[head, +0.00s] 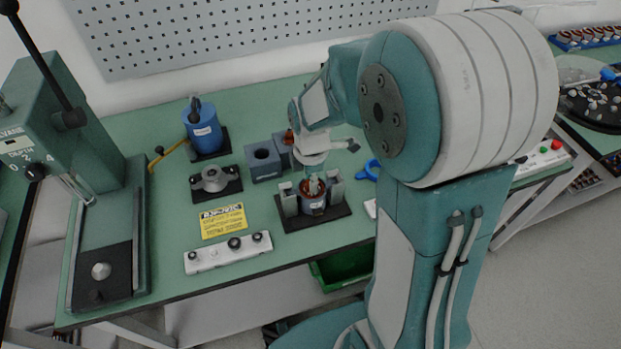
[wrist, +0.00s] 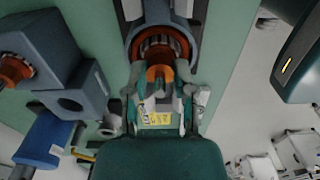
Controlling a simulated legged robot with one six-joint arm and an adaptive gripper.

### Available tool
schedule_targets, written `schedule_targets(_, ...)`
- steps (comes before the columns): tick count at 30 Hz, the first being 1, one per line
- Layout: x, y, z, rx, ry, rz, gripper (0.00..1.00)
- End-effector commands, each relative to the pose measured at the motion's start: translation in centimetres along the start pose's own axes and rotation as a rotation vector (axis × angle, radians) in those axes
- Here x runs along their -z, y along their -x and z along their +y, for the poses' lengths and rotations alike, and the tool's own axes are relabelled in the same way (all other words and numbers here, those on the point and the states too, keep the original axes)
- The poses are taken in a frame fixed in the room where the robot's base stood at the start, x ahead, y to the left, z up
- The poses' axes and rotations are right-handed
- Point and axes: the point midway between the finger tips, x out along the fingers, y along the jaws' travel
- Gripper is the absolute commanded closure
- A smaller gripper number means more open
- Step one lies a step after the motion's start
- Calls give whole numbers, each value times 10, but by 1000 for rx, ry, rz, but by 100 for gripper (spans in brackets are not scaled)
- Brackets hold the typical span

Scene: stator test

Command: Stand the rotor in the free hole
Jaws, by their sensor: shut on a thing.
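My gripper (head: 313,179) points down over the stator (head: 313,205), which sits between the grey jaws of a dark fixture. In the wrist view the fingers (wrist: 160,96) are shut on the rotor (wrist: 158,74), seen as a copper-coloured part between the fingertips. The rotor is at the stator's bore; how deep it sits is hidden. The grey block with the free hole (head: 262,163) stands behind and left of the stator. Its dark empty hole also shows in the wrist view (wrist: 70,104). Beside it, a second block (wrist: 40,70) holds a copper-coloured part in its hole.
A blue motor-like unit (head: 203,132) stands at the back left. A small grey part on a dark base (head: 215,182), a yellow label (head: 223,221) and a white control strip (head: 229,252) lie to the left. A green press (head: 105,170) stands at the far left.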

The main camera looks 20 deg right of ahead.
Motion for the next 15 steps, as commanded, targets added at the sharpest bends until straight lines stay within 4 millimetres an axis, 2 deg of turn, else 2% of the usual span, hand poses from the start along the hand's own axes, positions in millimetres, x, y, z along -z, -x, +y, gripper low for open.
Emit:
schedule_targets(5, 0, 1, 0, 1, 0, 0, 97)
schedule_targets(15, 0, 19, 0, -1, 0, 0, 97)
